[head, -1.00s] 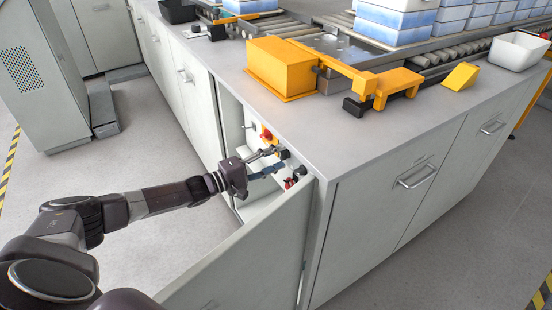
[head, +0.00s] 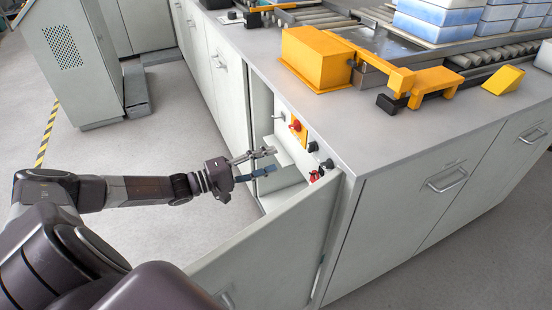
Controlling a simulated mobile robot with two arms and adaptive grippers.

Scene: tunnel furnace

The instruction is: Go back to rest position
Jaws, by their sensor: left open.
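My left gripper (head: 267,162) is open and empty. It points right, just outside or at the opening of the cabinet under the counter. The cabinet door (head: 262,248) stands open towards me. Inside, a panel carries a red knob on a yellow plate (head: 297,127), dark knobs (head: 312,147) and a red part (head: 315,176) lower down. The fingers appear apart from these controls. My right gripper is not in view.
The grey countertop (head: 360,132) carries a yellow box (head: 317,59), a yellow bracket (head: 425,84) and a yellow wedge (head: 503,80). Blue-white blocks (head: 440,17) sit on rollers behind. A grey perforated cabinet (head: 75,60) stands left. The floor (head: 150,150) between is clear.

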